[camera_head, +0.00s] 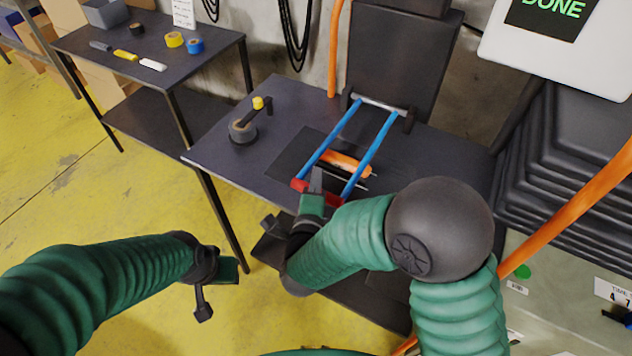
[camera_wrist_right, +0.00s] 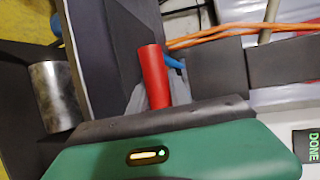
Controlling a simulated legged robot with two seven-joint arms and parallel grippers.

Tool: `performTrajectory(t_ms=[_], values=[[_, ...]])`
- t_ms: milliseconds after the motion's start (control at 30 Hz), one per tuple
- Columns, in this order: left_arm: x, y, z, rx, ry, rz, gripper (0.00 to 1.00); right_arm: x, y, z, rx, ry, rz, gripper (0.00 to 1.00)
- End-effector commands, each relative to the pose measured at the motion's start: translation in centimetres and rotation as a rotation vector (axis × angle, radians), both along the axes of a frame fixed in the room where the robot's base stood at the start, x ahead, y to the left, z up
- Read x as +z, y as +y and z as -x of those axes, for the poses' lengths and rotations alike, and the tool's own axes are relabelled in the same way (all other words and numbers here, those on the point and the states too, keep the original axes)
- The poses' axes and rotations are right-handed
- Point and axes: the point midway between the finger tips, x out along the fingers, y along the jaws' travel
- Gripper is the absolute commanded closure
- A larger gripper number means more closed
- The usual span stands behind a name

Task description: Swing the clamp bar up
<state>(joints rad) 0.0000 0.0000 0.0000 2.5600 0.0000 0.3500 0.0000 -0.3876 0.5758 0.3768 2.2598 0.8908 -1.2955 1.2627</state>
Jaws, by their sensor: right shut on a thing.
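The clamp bar has two blue arms (camera_head: 373,152) that run from a metal rod (camera_head: 380,103) at the back of the dark table to a red handle (camera_head: 299,185). The bar slopes low over a dark plate with an orange piece (camera_head: 345,161). My right gripper (camera_head: 315,190) is shut on the red handle, whose middle it partly hides.
A dark upright panel (camera_head: 395,65) stands behind the clamp. A side table (camera_head: 145,60) holds tapes and small tools. A screen (camera_head: 550,12) reads DONE. An orange hose (camera_head: 570,215) crosses at right.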

Motion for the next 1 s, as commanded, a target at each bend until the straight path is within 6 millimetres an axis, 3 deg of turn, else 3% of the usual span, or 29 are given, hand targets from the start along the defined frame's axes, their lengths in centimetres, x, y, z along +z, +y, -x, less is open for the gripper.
performTrajectory(t_ms=[67,367,567,667,1000], values=[[0.1,0.0,0.0,0.000,0.000,0.000,0.64,-0.4,-0.2,0.2,-0.003,0.014,0.002,1.00],[1.9,0.0,0.0,0.000,0.000,0.000,0.64,1.3,-0.3,0.1,-0.004,0.040,-0.014,1.00],[4.8,0.0,0.0,0.000,0.000,0.000,0.64,4.0,-0.3,0.0,-0.005,0.080,-0.043,1.00],[7.6,0.0,0.0,0.000,0.000,0.000,0.64,6.3,-0.5,-0.3,-0.006,0.123,-0.068,1.00],[19.3,0.0,-0.1,0.000,0.000,0.000,0.64,15.2,-1.7,-2.5,-0.007,0.344,-0.199,1.00]])
